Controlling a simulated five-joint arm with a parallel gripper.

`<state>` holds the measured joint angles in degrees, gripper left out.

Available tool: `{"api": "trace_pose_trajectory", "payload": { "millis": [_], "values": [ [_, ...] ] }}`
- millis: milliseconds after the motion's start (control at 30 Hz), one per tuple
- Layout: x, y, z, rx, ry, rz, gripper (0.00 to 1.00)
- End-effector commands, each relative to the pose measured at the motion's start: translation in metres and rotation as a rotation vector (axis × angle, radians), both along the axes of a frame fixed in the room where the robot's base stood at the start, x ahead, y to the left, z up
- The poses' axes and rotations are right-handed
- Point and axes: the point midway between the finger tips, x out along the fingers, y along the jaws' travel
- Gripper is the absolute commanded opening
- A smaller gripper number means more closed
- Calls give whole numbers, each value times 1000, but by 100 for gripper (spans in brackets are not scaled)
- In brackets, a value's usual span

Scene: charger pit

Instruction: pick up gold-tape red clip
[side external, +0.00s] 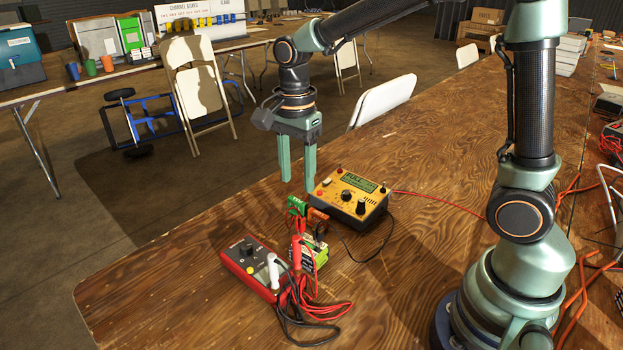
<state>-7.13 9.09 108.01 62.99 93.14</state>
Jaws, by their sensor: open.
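My gripper (297,180) hangs open and empty, fingers pointing down, above the wooden table. A green clip (297,205) is just below its fingertips in the picture, with an orange-red clip (318,215) beside it. A red clip or probe handle (297,246) stands nearer the camera, by a small green-and-white box (313,256). I cannot make out gold tape on any of them, so I cannot tell which is the gold-tape red clip. Red leads partly cover the box.
A red multimeter (252,266) with a white-handled piece (273,270) and tangled red and black leads (303,305) lies in front. A yellow-faced meter (350,196) stands behind, right of the clips. Bare table (165,275) is to the left.

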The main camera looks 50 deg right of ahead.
Motion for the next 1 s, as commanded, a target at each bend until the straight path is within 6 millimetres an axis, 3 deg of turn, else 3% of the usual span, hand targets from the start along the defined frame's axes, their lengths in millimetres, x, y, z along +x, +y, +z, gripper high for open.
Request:
{"api": "trace_pose_trajectory", "payload": {
  "millis": [233, 467, 800, 1000],
  "values": [
    [-1, 0, -41, 0, 4, 2, 55],
    [-2, 0, -57, 0, 2, 3, 55],
    [-6, 0, -100, 0, 1, 3, 55],
    [-6, 0, -105, 0, -2, 3, 55]
  ]
}}
